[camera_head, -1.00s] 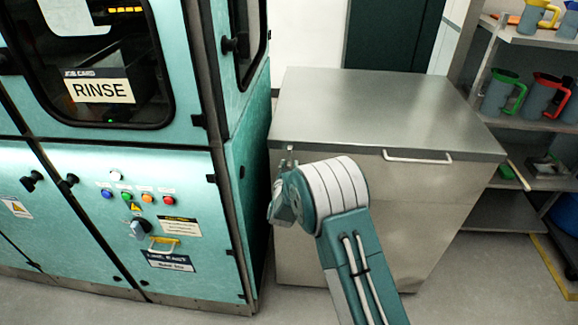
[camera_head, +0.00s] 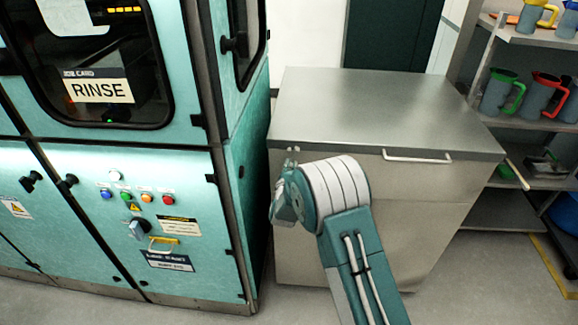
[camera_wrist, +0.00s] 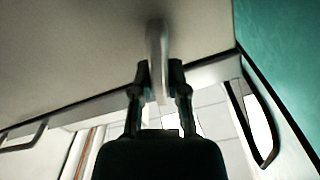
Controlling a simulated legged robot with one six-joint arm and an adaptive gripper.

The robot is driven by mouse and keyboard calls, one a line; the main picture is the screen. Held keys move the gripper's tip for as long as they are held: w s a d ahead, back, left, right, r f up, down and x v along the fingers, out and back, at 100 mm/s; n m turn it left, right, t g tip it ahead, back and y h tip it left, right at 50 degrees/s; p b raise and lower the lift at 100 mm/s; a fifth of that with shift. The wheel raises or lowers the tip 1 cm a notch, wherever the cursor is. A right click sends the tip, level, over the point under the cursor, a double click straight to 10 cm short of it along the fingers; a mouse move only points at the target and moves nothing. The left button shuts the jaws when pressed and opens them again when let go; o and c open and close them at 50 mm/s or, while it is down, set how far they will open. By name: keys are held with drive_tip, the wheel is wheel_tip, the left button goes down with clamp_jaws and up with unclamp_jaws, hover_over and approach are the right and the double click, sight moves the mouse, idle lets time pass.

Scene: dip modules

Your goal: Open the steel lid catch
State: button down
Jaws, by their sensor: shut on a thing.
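The steel chest has a flat steel lid (camera_head: 390,100) that lies closed on its box. The lid catch (camera_wrist: 157,55) is a pale upright bar on the chest front in the wrist view. My gripper (camera_wrist: 157,75) has its two dark fingers on either side of the catch, shut on it. In the head view, a small part of the catch area (camera_head: 291,158) shows below the lid's front left corner, just above the end of my arm. My fingers are mostly hidden there by my own wrist.
A pale lid handle (camera_head: 416,157) is on the lid's front edge, to the right. The teal rinse machine (camera_head: 180,180) stands close on the left, with a narrow gap. A shelf of jugs (camera_head: 525,122) stands at the right. Floor is clear in front.

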drive_tip(key=m, duration=0.6)
drive_tip(key=shift+d+f+m, duration=0.3)
drive_tip(key=shift+d+f, duration=0.05)
drive_tip(key=shift+d, duration=0.05)
drive_tip(key=m, duration=0.4)
drive_tip(key=f+m, duration=0.1)
drive_tip(key=m, duration=0.1)
drive_tip(key=shift+d+f, duration=0.1)
drive_tip(key=shift+d, duration=0.15)
drive_tip(key=shift+s+f, duration=0.1)
drive_tip(key=c, duration=0.6)
unclamp_jaws()
drive_tip(key=shift+c, duration=0.2)
